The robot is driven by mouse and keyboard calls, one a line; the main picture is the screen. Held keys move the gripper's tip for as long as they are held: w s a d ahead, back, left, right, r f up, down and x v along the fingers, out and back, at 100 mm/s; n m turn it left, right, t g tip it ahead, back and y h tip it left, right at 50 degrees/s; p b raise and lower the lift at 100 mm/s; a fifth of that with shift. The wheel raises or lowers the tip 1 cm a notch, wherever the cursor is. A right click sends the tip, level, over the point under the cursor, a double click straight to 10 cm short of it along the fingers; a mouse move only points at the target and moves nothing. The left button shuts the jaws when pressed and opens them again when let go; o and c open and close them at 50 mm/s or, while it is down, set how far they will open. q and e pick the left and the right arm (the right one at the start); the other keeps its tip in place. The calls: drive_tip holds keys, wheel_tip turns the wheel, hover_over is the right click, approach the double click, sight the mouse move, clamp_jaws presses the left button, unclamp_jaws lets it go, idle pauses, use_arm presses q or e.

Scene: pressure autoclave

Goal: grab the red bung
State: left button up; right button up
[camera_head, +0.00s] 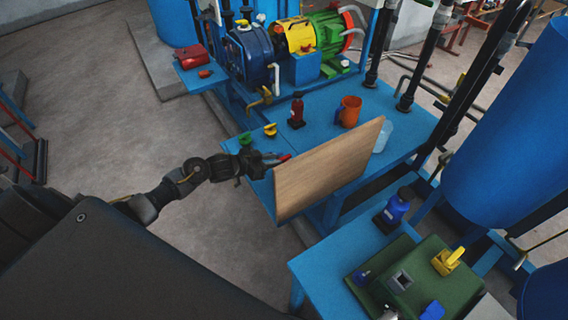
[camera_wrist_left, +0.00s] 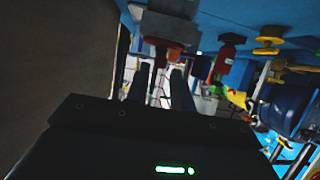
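A small red piece, which looks like the red bung (camera_head: 285,157), shows at the tip of my left gripper (camera_head: 270,159), beside the left edge of an upright wooden board. In the left wrist view a red piece (camera_wrist_left: 160,58) hangs below a grey-brown block, between the two dark fingers of my left gripper (camera_wrist_left: 160,85). The fingers stand apart, with a narrow gap on either side of the red piece. I cannot tell whether they touch it. My right gripper is in neither view.
The wooden board (camera_head: 330,165) stands close to the gripper and hides part of the blue table (camera_head: 380,88). A red bottle (camera_head: 297,110), an orange mug (camera_head: 349,112), a yellow funnel-like piece (camera_head: 270,130) and a green one (camera_head: 245,139) are nearby.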

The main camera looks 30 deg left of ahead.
sight(282, 158)
use_arm(q)
drive_tip(key=shift+x, duration=2.65)
drive_tip(key=shift+r, duration=0.1)
drive_tip(key=shift+c, duration=0.4)
clamp_jaws()
